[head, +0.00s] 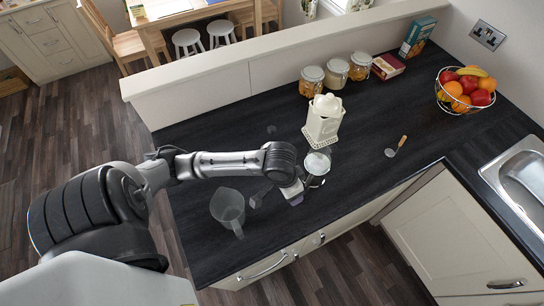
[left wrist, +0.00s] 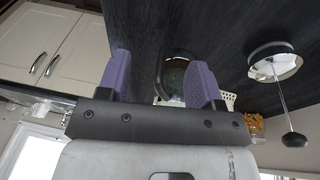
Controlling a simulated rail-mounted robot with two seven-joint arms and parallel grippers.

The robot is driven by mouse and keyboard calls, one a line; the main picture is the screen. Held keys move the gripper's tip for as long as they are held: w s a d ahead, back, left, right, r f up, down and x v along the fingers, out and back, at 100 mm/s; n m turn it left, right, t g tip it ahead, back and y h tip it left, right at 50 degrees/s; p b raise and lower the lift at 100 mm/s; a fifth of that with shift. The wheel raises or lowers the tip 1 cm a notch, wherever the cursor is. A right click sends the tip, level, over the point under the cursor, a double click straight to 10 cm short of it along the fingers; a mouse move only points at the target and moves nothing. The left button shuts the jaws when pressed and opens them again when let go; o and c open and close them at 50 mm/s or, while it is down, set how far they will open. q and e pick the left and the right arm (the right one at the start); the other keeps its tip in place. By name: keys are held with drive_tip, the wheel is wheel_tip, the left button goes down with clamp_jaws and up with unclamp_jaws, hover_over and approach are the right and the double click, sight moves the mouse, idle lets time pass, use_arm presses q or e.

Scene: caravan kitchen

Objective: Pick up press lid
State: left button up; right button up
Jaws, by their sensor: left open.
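The press lid (left wrist: 264,66) shows at the right of the left wrist view as a shiny round disc on the dark counter. A thin rod runs from it to a black knob. I cannot make it out surely in the head view, where my arm covers part of the counter. My left gripper (head: 293,194) is open and empty, low over the counter. Its purple fingers (left wrist: 160,82) stand apart in the left wrist view. A glass vessel with a dark handle (left wrist: 161,75) shows beyond the gap between them. The lid is to one side, outside the fingers.
A cream canister (head: 323,120) stands behind the gripper, with jars (head: 336,73) farther back. A clear jug (head: 227,205) stands left of the gripper. A wood-handled scoop (head: 398,146) and a fruit basket (head: 466,92) are right. Free counter lies between them.

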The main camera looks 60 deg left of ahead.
use_arm(q)
drive_tip(key=w+a+r+n+g+y+b, duration=0.1)
drive_tip(key=w+a+r+n+b, duration=0.15)
drive_tip(key=a, duration=0.35)
drive_tip(key=w+a+r+n+b, duration=0.1)
drive_tip(key=w+a+r+n, duration=0.15)
drive_tip(key=a, duration=0.25)
drive_tip(key=n+g+b, duration=0.1)
drive_tip(key=n+b, duration=0.2)
drive_tip(key=n, duration=0.2)
approach(272, 128)
wheel_tip(272, 128, down, 7)
drive_tip(key=shift+d+f+p, duration=0.2)
drive_tip(key=shift+f+p, duration=0.05)
drive_tip(key=shift+p, duration=0.1)
drive_tip(key=f, duration=0.2)
drive_tip(key=f+p, duration=0.1)
drive_tip(key=shift+a+f, duration=0.2)
drive_tip(key=shift+f, duration=0.85)
use_arm(e)
wheel_tip(272, 128, down, 6)
drive_tip(key=shift+a, duration=0.15)
drive_tip(key=shift+s+f, duration=0.1)
use_arm(q)
drive_tip(key=c, duration=0.9)
clamp_jaws()
